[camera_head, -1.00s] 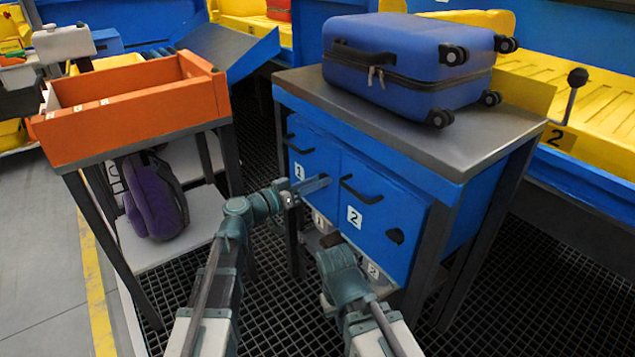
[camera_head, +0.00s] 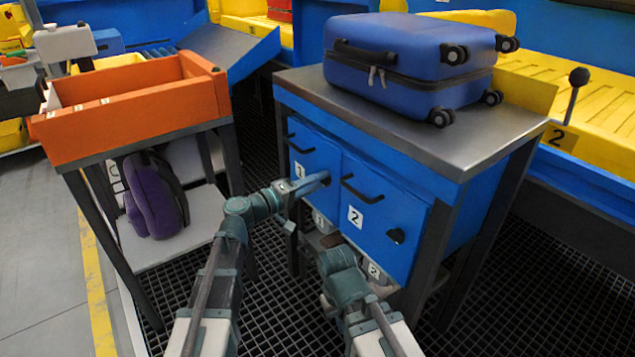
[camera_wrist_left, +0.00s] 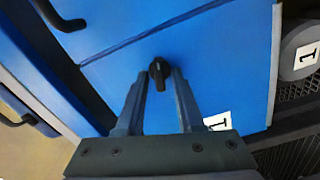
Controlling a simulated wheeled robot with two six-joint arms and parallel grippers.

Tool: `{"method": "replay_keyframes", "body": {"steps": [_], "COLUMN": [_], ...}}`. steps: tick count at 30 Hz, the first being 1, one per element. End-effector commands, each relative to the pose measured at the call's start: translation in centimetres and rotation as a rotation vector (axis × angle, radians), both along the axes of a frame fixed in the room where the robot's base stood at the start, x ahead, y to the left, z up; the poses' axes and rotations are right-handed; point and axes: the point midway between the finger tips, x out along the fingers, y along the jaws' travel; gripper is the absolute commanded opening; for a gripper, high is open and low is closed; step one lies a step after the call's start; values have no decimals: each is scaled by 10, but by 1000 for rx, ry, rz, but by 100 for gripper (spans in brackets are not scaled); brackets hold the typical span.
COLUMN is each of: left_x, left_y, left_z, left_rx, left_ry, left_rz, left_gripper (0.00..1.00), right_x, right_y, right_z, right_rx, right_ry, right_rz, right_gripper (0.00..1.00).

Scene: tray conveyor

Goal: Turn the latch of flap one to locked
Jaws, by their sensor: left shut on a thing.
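Flap one is the blue left-hand door (camera_head: 311,153) in the cabinet front, marked with a 1 and fitted with a dark bar handle. It looks closed. My left gripper (camera_head: 324,179) reaches in from the left to the lower right part of this flap. In the left wrist view, the small black latch knob (camera_wrist_left: 159,73) sits between the two fingertips, and my left gripper (camera_wrist_left: 159,80) is shut on it. The knob points roughly along the fingers. In the head view the fingers mostly hide this latch. My right gripper cannot be made out; only its arm shows.
Flap two (camera_head: 382,220), with its own handle and black latch, is just right of flap one. A blue suitcase (camera_head: 400,65) lies on the cabinet top. An orange tray (camera_head: 140,115) stands left on a table, above a purple bag (camera_head: 155,200). Numbered grey containers sit beneath the flaps.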

Motion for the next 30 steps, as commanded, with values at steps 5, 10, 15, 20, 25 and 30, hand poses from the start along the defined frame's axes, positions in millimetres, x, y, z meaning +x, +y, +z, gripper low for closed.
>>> {"method": "replay_keyframes", "body": {"steps": [5, 10, 15, 20, 25, 30], "left_x": [0, 1, 1, 1, 1, 1], "left_y": [1, 1, 1, 1, 1, 1], "left_z": [-1, -1, -2, -2, -2, -2], "left_rx": [-75, -128, -163, -180, -186, -186], "left_ry": [104, 178, 225, 249, 257, 257], "left_rz": [1, 1, 2, 2, 2, 2], "left_gripper": [0, 0, 0, 0, 0, 0], "right_x": [0, 0, 0, 0, 0, 0], "right_y": [0, 0, 0, 0, 0, 0], "right_z": [-1, -1, -1, -1, -1, -1], "right_rx": [0, 0, 0, 0, 0, 0], "right_ry": [0, 0, 0, 0, 0, 0], "right_rz": [0, 0, 0, 0, 0, 0], "right_gripper": [0, 0, 0, 0, 0, 0]}}
